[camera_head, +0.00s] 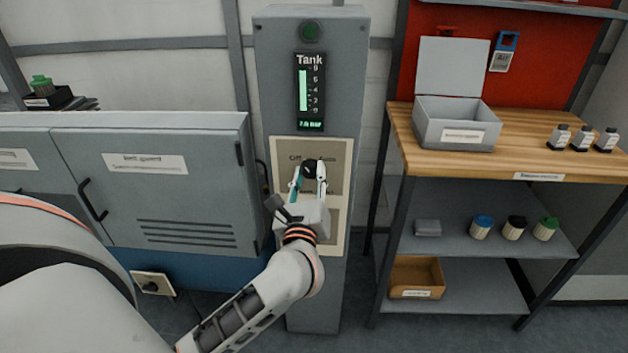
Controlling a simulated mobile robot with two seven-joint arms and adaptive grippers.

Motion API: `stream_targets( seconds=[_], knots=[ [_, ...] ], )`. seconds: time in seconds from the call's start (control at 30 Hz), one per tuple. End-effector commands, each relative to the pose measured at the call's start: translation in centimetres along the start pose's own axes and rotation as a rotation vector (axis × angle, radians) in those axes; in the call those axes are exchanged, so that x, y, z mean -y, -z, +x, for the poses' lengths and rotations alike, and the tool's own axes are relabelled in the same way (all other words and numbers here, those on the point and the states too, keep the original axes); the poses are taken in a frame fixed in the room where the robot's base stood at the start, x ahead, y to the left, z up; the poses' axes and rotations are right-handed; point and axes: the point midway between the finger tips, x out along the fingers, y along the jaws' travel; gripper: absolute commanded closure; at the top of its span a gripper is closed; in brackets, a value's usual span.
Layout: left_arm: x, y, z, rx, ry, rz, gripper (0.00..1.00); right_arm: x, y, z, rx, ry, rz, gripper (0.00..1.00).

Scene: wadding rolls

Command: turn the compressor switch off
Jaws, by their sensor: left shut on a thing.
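The compressor switch is a black knob (311,167) on a beige panel (342,152) of a tall grey column (270,65). Lettering above the knob is partly covered; "Off" reads at its left. My left gripper (309,172) reaches up to the panel, with one finger on each side of the knob, shut on it. The knob's pointer direction is too small to tell. Above, the tank gauge (310,92) shows a tall light green bar and a small green readout. A green round lamp or button (310,32) sits at the column's top. My right gripper is not in view.
A grey cabinet (190,190) with handles stands left of the column. At right, a wooden-topped bench (400,115) holds an open grey box (455,125) and several small bottles. Its lower shelves carry capped jars and an orange bin (416,275).

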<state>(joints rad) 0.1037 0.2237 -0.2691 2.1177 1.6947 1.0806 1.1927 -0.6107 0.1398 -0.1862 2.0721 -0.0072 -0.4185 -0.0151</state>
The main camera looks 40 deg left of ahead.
Motion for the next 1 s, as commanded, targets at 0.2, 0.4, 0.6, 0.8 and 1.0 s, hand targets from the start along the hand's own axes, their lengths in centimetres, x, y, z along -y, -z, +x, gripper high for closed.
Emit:
stream_targets(
  seconds=[0.2, 0.4, 0.6, 0.8, 1.0],
  knots=[
    [-0.2, 0.4, 0.0, 0.005, -0.014, -0.134, 0.93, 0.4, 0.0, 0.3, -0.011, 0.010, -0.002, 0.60],
    [-0.1, 0.2, 0.0, 0.010, -0.020, -0.207, 0.93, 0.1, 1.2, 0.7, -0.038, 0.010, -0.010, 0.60],
    [0.0, 0.0, 0.0, 0.014, -0.022, -0.241, 0.93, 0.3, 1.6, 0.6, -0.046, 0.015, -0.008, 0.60],
    [0.0, -0.1, 0.0, 0.015, -0.022, -0.247, 0.93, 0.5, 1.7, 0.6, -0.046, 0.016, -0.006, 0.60],
    [0.0, -0.1, 0.1, 0.015, -0.021, -0.247, 0.93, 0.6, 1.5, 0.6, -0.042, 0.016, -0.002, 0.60]
  ],
)
